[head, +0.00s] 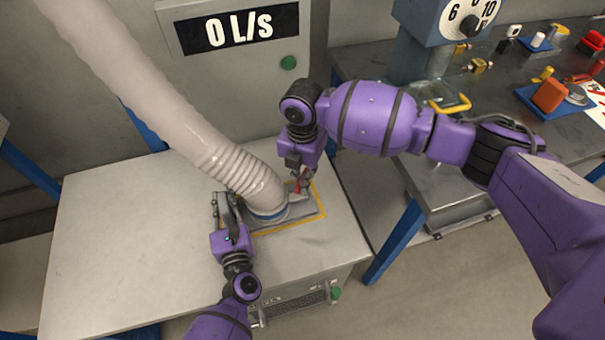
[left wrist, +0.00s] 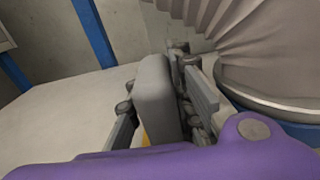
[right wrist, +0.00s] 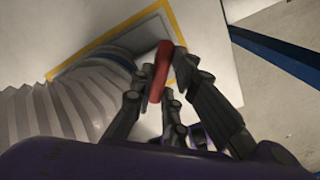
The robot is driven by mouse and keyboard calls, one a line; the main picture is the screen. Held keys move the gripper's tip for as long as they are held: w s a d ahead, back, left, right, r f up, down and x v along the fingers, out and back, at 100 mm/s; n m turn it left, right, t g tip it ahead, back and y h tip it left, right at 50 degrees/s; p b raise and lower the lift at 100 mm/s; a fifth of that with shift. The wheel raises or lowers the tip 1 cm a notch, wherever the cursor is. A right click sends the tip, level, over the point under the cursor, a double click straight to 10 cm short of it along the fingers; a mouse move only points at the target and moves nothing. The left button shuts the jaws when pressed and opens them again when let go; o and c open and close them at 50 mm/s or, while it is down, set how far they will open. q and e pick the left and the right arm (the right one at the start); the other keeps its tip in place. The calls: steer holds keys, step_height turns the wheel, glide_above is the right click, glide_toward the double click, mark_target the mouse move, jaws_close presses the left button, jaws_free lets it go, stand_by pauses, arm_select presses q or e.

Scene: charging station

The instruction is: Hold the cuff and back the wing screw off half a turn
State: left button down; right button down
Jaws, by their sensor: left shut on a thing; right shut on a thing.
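A pale ribbed hose (head: 240,172) comes down onto a square plate on the white bench, ending in a cuff with a blue ring (head: 268,216). The blue ring also shows in the left wrist view (left wrist: 290,128). My left gripper (head: 227,205) is at the cuff's left side, its fingers shut on an upright grey block (left wrist: 154,88) beside the hose. The join between block and cuff is hidden. My right gripper (head: 301,180) comes from above on the cuff's right side, shut on the red wing screw (right wrist: 159,72). The screw shows small in the head view (head: 297,187).
A yellow outline (head: 318,203) surrounds the plate on the white bench (head: 110,245), whose left part is clear. A cabinet with a display reading "0 L/s" (head: 238,28) stands behind. A dark workbench (head: 500,75) with a gauge and several small items is at right.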

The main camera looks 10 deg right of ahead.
steer(key=c, duration=1.7)
jaws_free()
step_height(320, 180, up, 12)
steer(key=shift+r, duration=0.1)
arm_select(q)
steer(key=c, duration=1.5)
jaws_free()
steer(key=shift+o, duration=0.2)
